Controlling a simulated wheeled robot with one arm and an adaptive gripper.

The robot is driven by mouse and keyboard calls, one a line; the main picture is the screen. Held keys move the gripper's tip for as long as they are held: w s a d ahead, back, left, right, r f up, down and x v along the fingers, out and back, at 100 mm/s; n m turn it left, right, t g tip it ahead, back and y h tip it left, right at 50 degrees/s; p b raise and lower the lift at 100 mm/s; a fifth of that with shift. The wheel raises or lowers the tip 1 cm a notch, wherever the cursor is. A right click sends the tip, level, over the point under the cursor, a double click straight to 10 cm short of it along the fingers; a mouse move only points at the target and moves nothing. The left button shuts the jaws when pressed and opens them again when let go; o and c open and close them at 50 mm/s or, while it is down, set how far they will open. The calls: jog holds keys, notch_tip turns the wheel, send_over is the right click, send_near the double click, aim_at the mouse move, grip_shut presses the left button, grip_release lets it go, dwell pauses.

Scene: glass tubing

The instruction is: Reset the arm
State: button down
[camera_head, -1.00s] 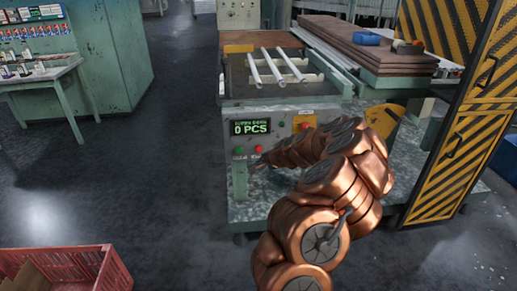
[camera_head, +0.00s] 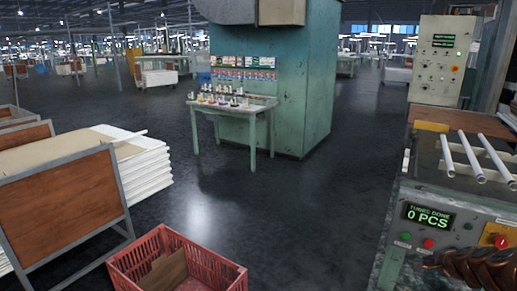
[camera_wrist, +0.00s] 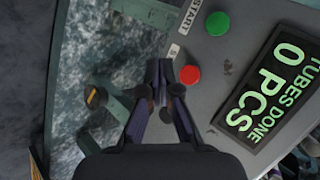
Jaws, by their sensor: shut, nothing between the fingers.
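My gripper (camera_wrist: 161,78) shows in the wrist view with its dark fingers closed together and nothing between them. Its tips appear over the front panel (camera_wrist: 225,55) of the tubing machine, close to the red button (camera_wrist: 190,75). The green START button (camera_wrist: 217,23) is above and to the right of it. I cannot tell whether the fingertips touch the panel. In the head view, part of my copper arm shows at the lower right, in front of the machine. The display (camera_head: 429,215) reads 0 PCS. White glass tubes (camera_head: 472,158) lie across the machine top.
A red crate (camera_head: 180,262) with cardboard inside stands on the floor at the front. White sheets (camera_head: 140,170) are stacked on a cart at the left. A small table (camera_head: 232,107) stands by a green cabinet (camera_head: 290,80). The middle floor is clear.

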jog(key=a+r+n+g+y, duration=0.1)
jog(key=a+r+n+y, duration=0.3)
jog(key=a, duration=1.1)
jog(key=a+r+n+g+y, duration=0.2)
jog(key=a+r+n, duration=0.4)
jog(key=a, duration=1)
jog(key=s+a+r+n+g, duration=0.2)
jog(key=s+a+n+g, duration=0.25)
jog(key=s+a, duration=0.75)
jog(key=s+n+g+h, duration=0.4)
jog(key=s+g, duration=0.1)
jog(key=s, duration=2.1)
notch_tip(320, 180, up, 14)
jog(key=w+t+p, duration=0.1)
jog(key=p, duration=1.2)
jog(key=shift+r+p, duration=0.15)
jog(key=shift+p, duration=0.15)
jog(key=shift+d, duration=0.2)
